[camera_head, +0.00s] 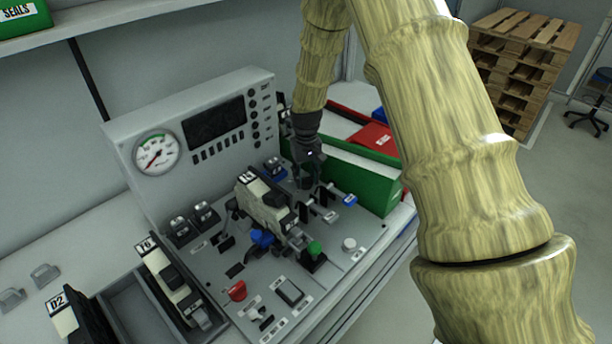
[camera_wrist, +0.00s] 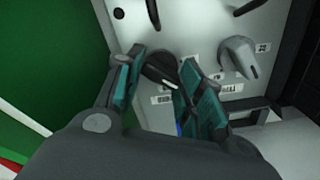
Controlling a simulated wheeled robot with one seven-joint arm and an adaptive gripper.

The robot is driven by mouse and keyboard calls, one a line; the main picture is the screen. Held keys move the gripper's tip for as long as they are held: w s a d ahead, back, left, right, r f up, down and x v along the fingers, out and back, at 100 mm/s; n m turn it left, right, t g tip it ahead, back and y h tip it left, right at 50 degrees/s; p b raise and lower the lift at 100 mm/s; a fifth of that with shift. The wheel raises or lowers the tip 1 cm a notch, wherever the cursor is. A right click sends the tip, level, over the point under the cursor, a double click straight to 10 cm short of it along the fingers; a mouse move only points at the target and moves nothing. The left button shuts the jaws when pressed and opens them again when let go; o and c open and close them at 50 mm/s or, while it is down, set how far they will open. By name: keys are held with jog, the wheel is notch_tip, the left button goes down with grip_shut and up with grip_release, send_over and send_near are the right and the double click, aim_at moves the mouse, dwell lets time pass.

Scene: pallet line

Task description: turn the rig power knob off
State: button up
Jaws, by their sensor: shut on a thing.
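My gripper (camera_wrist: 165,84) has its teal finger pads on either side of a black knob with a white pointer line (camera_wrist: 160,68) on the light panel in the wrist view. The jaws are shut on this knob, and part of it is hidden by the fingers. A grey knob (camera_wrist: 238,56) sits to the right of it, apart from the fingers. The labels beside both are too blurred to read, so I cannot confirm which is named rig power. In the head view my gripper (camera_head: 308,176) is at the right back of the test rig, and it hides the black knob.
The rig's console (camera_head: 205,150) carries a gauge and dark screen behind its deck. A green box (camera_head: 362,182) stands close to the right of my gripper. Red (camera_head: 237,290), blue (camera_head: 262,238) and green (camera_head: 314,248) controls stand on the deck. A pallet stack (camera_head: 520,65) is at the back right.

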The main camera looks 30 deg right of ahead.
aim_at(307, 178)
jog(key=shift+s+f, duration=0.1)
dwell(0.4)
jog(key=o, duration=1)
jog(key=shift+o, duration=0.2)
notch_tip(307, 178, up, 12)
